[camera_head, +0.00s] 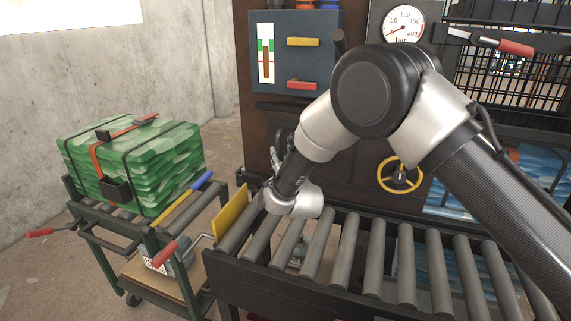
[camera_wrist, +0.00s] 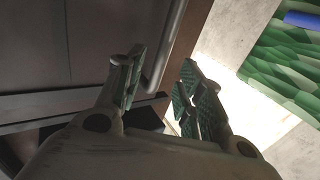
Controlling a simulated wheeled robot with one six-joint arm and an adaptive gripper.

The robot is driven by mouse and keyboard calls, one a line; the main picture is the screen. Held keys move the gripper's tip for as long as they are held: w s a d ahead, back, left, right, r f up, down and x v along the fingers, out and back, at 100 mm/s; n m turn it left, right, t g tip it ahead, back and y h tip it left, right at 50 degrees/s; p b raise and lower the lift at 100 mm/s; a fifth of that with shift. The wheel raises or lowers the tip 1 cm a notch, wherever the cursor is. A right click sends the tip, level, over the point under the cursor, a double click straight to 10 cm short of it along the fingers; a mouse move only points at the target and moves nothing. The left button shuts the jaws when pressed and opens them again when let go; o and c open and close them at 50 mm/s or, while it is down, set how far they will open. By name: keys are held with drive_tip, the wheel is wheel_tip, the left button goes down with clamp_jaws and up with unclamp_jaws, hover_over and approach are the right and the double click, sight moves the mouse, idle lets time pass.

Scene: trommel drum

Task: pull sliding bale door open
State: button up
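In the wrist view a dark flat panel (camera_wrist: 60,45), seemingly the sliding bale door, fills the upper left. A grey bar handle (camera_wrist: 166,40) stands along its right edge and bends in at its lower end. My gripper (camera_wrist: 163,68) is open, with its green-padded fingers apart on either side of the handle's line. I see no clear contact with the handle, and cannot tell how deep it sits between the fingers. In the head view my gripper (camera_head: 276,158) is at the machine front, above the roller conveyor's left end. My arm hides much of the door there.
The roller conveyor (camera_head: 349,252) runs below my arm, with a yellow plate (camera_head: 230,222) at its left end. A cart (camera_head: 103,214) with a strapped green bale (camera_head: 135,165) stands left. A yellow handwheel (camera_head: 400,175) and a blue-grey control box (camera_head: 292,50) are on the machine.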

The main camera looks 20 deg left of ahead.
drive_tip(key=v, duration=0.6)
